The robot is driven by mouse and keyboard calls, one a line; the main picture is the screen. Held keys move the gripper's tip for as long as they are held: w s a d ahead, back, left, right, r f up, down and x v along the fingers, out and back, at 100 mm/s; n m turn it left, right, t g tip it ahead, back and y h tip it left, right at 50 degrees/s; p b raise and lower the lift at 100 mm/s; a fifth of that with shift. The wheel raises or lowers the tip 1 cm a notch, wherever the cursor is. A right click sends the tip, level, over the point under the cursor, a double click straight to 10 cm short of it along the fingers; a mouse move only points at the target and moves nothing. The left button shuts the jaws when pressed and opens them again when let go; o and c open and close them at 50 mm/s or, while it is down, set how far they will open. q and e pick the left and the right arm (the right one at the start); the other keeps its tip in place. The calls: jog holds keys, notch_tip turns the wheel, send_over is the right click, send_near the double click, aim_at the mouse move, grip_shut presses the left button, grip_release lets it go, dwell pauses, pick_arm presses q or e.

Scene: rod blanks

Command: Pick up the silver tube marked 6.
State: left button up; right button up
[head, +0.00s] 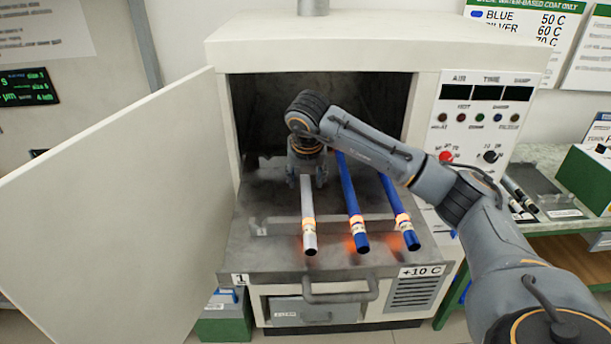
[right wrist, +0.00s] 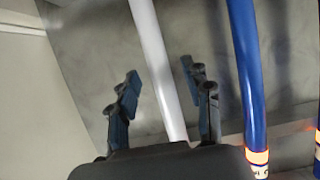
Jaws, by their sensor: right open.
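The silver tube (head: 308,215) lies on the oven's grey tray at the left of the row, its near end pointing toward me. A glowing orange band circles it near that end; I cannot read a number on it. My right gripper (head: 307,182) is over the tube's rear part, pointing down, and hides some of it. In the right wrist view, the open fingers (right wrist: 160,73) stand on either side of the silver tube (right wrist: 153,55), with gaps on both sides. I cannot tell how far below the fingertips it lies. My left gripper is out of view.
Two blue tubes, one in the middle (head: 351,200) and one at the right (head: 399,212), lie close by, with glowing bands. The open oven door (head: 110,200) stands at the left. Oven walls and roof (head: 350,55) enclose the back. The tray (head: 258,250) is bare at the left.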

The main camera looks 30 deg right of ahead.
jog(key=shift+f, duration=0.25)
jog(key=shift+r, duration=0.1)
grip_shut()
